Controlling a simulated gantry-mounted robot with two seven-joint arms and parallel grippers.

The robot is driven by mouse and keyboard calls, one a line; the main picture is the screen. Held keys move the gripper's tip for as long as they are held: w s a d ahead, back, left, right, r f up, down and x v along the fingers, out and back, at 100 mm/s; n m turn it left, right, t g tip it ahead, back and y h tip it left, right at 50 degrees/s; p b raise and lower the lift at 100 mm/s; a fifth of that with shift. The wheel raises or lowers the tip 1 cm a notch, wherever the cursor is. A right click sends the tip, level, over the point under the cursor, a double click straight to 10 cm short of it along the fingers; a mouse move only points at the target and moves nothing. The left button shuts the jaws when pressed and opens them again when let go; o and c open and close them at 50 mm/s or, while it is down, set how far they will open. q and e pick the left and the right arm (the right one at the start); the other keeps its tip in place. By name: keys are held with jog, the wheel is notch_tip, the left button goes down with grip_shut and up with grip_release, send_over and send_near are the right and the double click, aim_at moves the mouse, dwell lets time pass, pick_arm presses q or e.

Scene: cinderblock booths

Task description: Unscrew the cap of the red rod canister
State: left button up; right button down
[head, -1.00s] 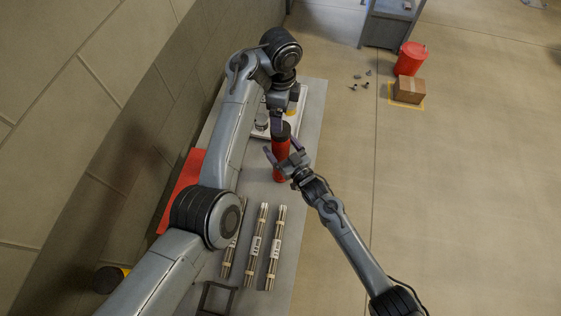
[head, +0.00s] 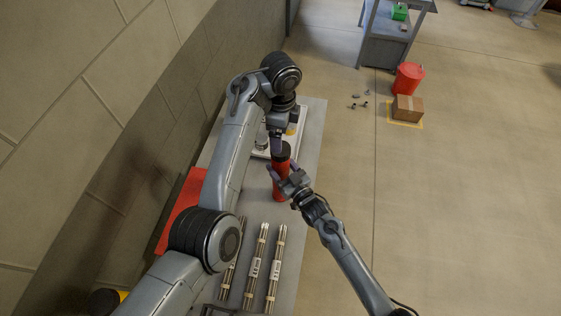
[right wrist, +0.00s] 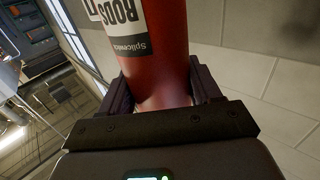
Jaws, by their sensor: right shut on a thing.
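The red rod canister (head: 279,191) stands upright on the grey table, with a black cap (head: 284,154) on top. My right gripper (head: 282,173) is shut on the canister's body from the front right. In the right wrist view the red canister (right wrist: 168,70) sits between both fingers, its white and black label partly in view. My left gripper (head: 276,143) points down right at the cap. The left arm partly hides it, so I cannot tell whether its fingers are closed on the cap.
Several bundled rods (head: 254,270) lie on the near part of the table (head: 293,232). A white tray (head: 300,130) with small items is behind the canister. A red panel (head: 184,210) lies by the wall. A cardboard box (head: 407,109) and red bin (head: 409,78) stand on the floor.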

pick_arm(q)
jog(key=m, duration=1.1)
jog(key=shift+f, duration=0.1)
jog(key=m, duration=1.1)
jog(key=shift+f, duration=3.95)
